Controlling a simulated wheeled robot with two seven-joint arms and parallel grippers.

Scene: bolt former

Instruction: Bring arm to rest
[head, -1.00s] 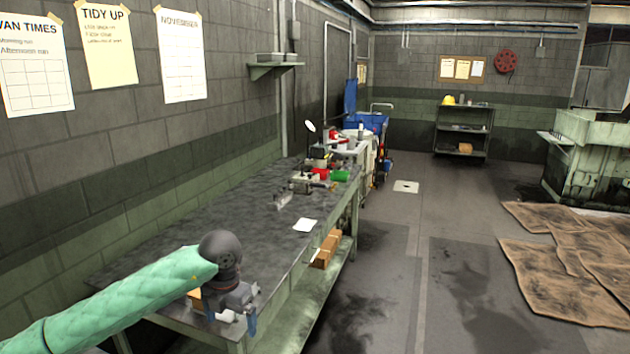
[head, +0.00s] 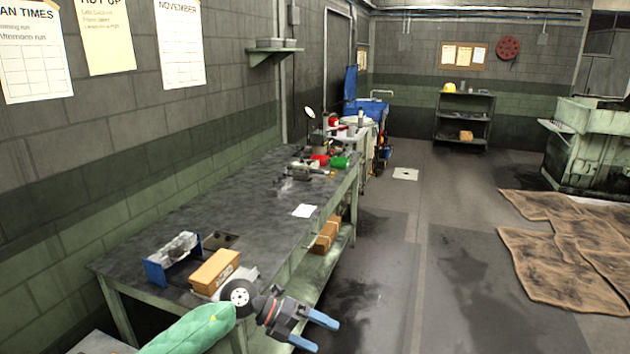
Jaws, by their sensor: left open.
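My left arm in its green quilted sleeve comes in from the bottom left of the head view. My left gripper (head: 316,332) is open and empty, with its two blue fingers pointing right and spread apart. It is just off the front edge of the workbench (head: 190,208), over the floor side near the bench's close end. My right gripper does not show.
Tools and cups, including a green one (head: 340,162), crowd the far end. The floor (head: 440,240) between is clear.

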